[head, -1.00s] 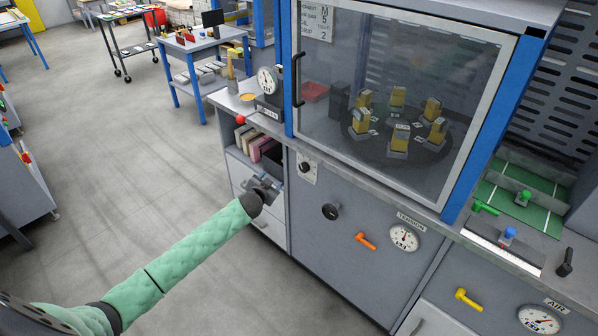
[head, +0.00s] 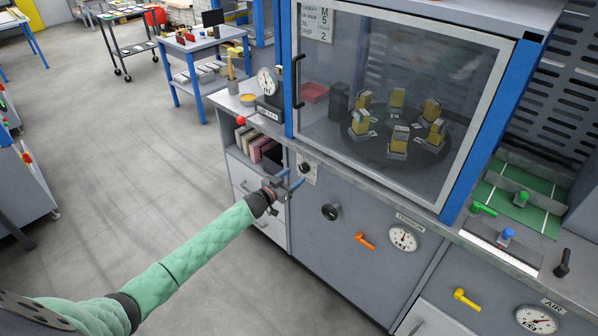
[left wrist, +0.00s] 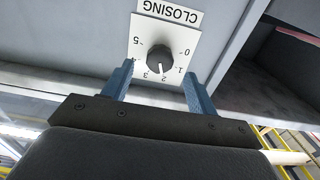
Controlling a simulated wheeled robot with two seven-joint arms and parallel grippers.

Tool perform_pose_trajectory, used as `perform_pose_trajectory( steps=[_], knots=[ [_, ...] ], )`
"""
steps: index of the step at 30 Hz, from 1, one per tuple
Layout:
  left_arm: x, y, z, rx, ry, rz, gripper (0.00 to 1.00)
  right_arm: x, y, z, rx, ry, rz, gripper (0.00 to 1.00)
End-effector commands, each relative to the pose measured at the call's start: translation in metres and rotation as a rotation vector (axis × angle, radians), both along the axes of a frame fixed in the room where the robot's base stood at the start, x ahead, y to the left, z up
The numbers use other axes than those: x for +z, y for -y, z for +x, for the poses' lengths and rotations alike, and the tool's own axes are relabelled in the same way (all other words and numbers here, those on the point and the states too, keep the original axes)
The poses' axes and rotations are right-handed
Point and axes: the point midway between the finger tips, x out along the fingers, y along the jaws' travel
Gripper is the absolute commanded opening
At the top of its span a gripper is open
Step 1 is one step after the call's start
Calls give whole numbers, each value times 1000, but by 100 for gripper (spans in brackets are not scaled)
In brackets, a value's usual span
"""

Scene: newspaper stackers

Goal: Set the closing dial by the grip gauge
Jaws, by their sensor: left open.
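The closing dial is a dark round knob (left wrist: 160,58) on a white plate marked 0 to 5 under the word CLOSING, upside down in the left wrist view. Its pointer seems to lie near 2 to 3. In the head view the dial (head: 305,168) sits on the cabinet front. My left gripper (head: 294,181) is open just in front of and below it; in the left wrist view its blue fingers (left wrist: 158,84) are spread on either side, apart from the knob. A round white gauge (head: 267,81) stands on the counter; its small label and reading are unclear. My right gripper is out of view.
A glazed cabinet (head: 390,100) holds a ring of yellow-and-grey blocks. A black knob (head: 331,212), an orange lever (head: 365,240) and the tension gauge (head: 404,238) are on the lower panel. Shelves with books (head: 255,145) are left of the dial.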

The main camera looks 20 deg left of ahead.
Motion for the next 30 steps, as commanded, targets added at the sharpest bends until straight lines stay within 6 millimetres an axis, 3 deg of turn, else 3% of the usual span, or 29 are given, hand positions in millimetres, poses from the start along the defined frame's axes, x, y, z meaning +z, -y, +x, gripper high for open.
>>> perform_pose_trajectory(
  steps=[9, 20, 27, 30],
  knots=[
    [2, 14, 34, 1, 1, 0, 58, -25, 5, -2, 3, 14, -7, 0],
    [1, 16, 38, 1, 0, 1, 58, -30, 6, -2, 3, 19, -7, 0],
    [1, 15, 38, 1, 0, 1, 15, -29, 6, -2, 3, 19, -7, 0],
    [1, 16, 38, 1, 1, 2, 14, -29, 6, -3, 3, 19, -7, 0]
  ],
)
